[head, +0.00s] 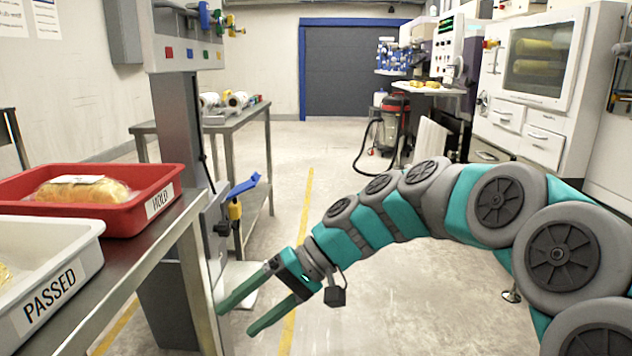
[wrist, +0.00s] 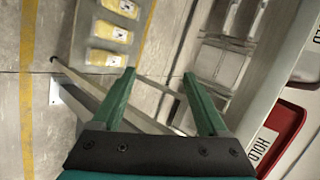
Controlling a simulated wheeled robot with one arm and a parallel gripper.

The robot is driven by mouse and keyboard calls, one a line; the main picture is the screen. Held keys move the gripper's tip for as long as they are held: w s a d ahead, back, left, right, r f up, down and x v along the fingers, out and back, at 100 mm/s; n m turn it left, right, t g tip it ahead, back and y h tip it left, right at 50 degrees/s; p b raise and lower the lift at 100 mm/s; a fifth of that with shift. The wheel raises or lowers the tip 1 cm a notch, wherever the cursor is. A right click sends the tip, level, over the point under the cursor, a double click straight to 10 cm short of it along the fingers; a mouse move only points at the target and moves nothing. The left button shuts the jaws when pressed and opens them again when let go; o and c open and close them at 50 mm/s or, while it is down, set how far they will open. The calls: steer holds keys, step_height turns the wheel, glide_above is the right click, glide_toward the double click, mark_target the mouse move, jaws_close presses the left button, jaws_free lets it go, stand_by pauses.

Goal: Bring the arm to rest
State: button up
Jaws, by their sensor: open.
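My gripper (head: 236,312) is open and empty, with its two green fingers apart. In the head view it hangs low over the floor, to the right of the metal table, at the end of my outstretched arm. In the wrist view the fingers (wrist: 160,80) also stand apart with nothing between them. Behind them show the floor and metal framework.
A red HOLD tray (head: 154,206) with a wrapped loaf (head: 82,191) and a white PASSED tray (head: 48,302) stand on the metal table (head: 150,250) at left. A grey post (head: 180,130) rises behind. The floor (head: 345,290) ahead is mostly clear.

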steer(key=s+d+f+m+h, duration=0.2)
steer(key=s+d+f+h, duration=0.3)
steer(key=s+d, duration=0.6)
steer(key=s+d+f+m+t+h+p, duration=0.1)
steer(key=s+d+f+h, duration=0.4)
steer(key=s+d, duration=0.6)
steer(key=d+f, duration=0.1)
steer(key=d, duration=0.3)
steer(key=shift+s+f+m+t+p, duration=0.15)
steer(key=shift+f+m+t+p, duration=0.15)
steer(key=shift+f+m, duration=0.1)
